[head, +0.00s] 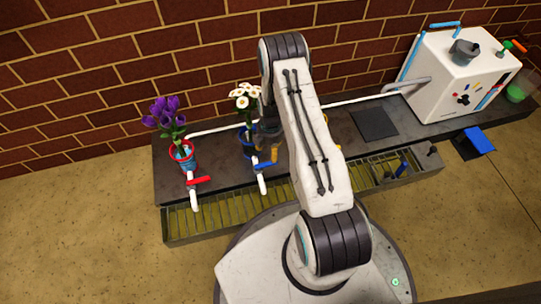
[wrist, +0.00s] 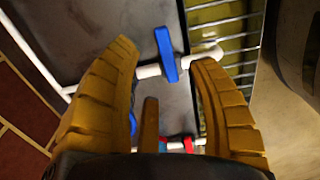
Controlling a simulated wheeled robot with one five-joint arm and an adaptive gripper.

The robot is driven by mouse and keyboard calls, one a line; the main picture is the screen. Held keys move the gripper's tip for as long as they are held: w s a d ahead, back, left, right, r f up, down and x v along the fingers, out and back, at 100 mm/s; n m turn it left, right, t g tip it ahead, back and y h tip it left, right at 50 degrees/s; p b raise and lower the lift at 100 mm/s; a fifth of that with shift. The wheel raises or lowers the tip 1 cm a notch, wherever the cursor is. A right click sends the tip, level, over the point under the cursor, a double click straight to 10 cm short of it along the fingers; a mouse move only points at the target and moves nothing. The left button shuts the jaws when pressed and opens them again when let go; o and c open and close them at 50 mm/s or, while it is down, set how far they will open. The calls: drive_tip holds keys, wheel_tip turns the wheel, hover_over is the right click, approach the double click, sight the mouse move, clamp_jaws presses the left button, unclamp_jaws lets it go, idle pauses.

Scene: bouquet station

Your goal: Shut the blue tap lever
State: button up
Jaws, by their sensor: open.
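The blue tap lever (wrist: 165,54) lies crosswise over a white tap pipe (wrist: 148,71) in the wrist view. It is just beyond my fingertips, in line with the gap between them. In the head view the blue lever (head: 262,165) shows on the middle tap, close beside my gripper (head: 274,155). My gripper, with ochre ribbed fingers (wrist: 165,52), is open and empty. I see no contact with the lever. My arm hides part of the bench behind it.
A red lever (head: 198,181) is on the left tap. Purple flowers (head: 167,112) and white flowers (head: 244,96) stand in pots behind the taps. A grated trough (head: 225,218) runs along the front. A white machine (head: 455,75) stands at the right.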

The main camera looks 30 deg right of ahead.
drive_tip(key=shift+r, duration=2.15)
